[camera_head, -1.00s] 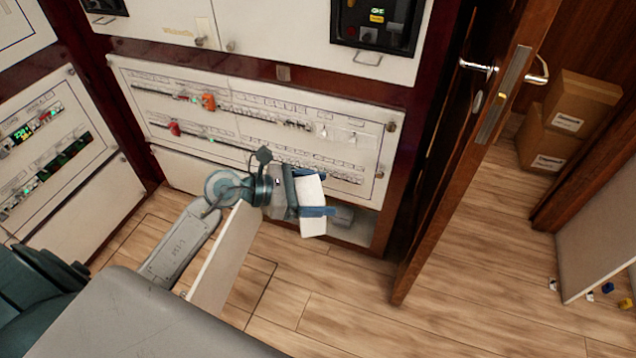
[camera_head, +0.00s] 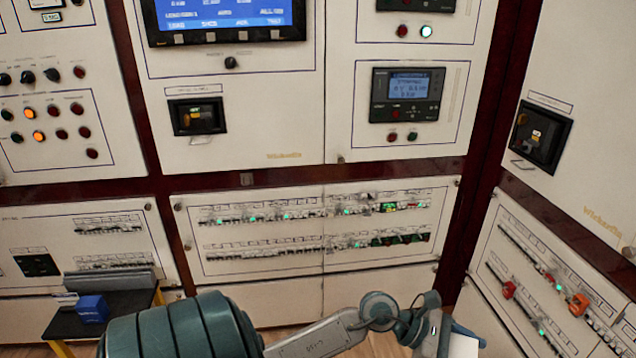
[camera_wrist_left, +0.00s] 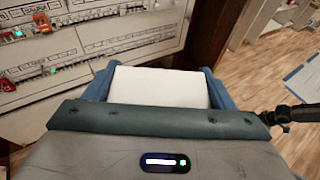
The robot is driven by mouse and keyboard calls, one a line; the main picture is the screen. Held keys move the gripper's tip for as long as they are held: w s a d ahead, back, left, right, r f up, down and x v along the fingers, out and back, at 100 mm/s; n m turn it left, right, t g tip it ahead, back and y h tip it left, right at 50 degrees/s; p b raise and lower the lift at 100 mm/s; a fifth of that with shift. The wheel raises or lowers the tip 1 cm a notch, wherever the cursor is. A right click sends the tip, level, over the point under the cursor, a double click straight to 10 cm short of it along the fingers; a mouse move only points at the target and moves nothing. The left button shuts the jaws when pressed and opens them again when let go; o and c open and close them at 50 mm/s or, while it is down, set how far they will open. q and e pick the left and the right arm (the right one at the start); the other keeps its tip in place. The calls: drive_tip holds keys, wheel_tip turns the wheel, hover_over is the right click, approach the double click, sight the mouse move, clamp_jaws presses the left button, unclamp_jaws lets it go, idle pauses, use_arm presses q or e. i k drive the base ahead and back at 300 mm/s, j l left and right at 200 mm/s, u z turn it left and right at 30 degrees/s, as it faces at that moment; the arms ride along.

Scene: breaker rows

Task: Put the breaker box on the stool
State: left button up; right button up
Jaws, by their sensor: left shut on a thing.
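A white box (camera_wrist_left: 160,88), which looks like the breaker box, sits between the two blue fingers of my left gripper (camera_wrist_left: 158,78) in the left wrist view. The gripper is shut on it. In the head view my left gripper (camera_head: 440,332) is at the bottom edge, right of middle, and the white box (camera_head: 464,343) is partly cut off. A low black-topped stand with yellow legs, which looks like the stool (camera_head: 122,304), is at the bottom left, well apart from the gripper. My right gripper is not in view.
A small blue box (camera_head: 92,309) stands on the stool's black top, with a grey item (camera_head: 110,281) behind it. Breaker panels (camera_head: 320,232) line the wall behind my arm. Another panel (camera_head: 548,285) stands close on the right. A little wooden floor shows at the bottom.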

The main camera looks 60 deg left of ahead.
sight(131, 309)
drive_tip(key=j+u, duration=1.35)
drive_tip(key=i+j+u, duration=0.15)
drive_tip(key=j+u, duration=0.3)
drive_tip(key=l, duration=0.1)
